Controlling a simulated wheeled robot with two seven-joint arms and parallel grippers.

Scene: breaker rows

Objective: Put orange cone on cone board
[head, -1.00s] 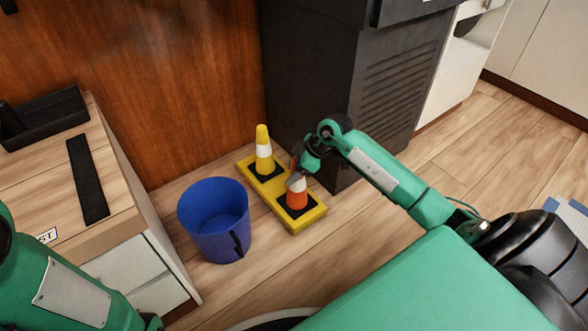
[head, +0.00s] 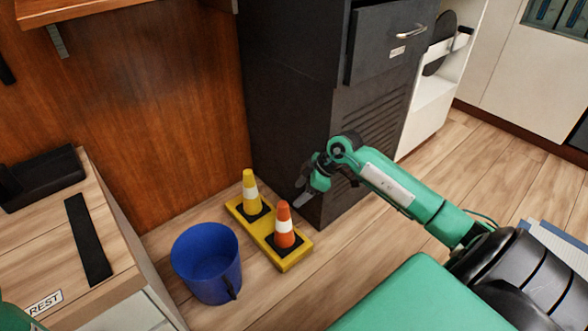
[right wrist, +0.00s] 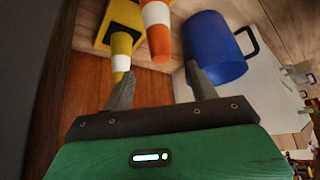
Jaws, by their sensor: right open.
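The orange cone (head: 284,226), with a white band and dark square base, stands upright on the yellow cone board (head: 297,257) at its near right end. A yellow cone (head: 250,192) with a white band stands at the board's other end. My right gripper (head: 299,197) is open and empty, up and to the right of the orange cone and apart from it. In the right wrist view the open fingers (right wrist: 160,88) show below the orange cone (right wrist: 157,28) and the yellow cone (right wrist: 122,38), with nothing between them. My left gripper is not in view.
A blue bucket (head: 207,264) stands on the floor just left of the board. A dark cabinet (head: 340,120) rises behind and right of my right gripper. A wooden-topped unit (head: 110,235) is at the left.

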